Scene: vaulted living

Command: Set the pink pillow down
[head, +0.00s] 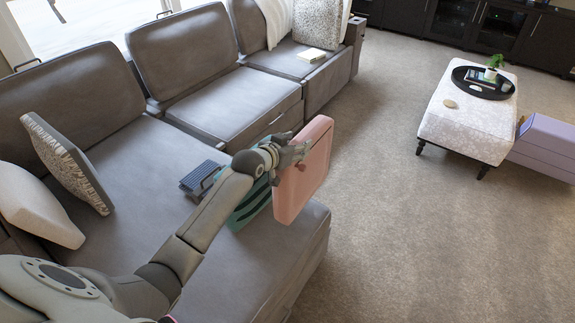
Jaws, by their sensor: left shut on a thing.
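The pink pillow (304,172) is a flat, rounded slab held upright in the head view, over the front edge of the grey sofa seat (128,185). My left gripper (292,155) is shut on the pillow's left edge. The fingertips partly cover that edge. I cannot tell how high the pillow hangs above the seat. My right gripper is not in view.
A teal striped thing (250,205) and a blue-grey slatted thing (200,178) lie on the seat beside the pillow. A patterned pillow (66,163) and a cream pillow (36,207) lean at left. A patterned ottoman (440,125) stands on open carpet (420,230).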

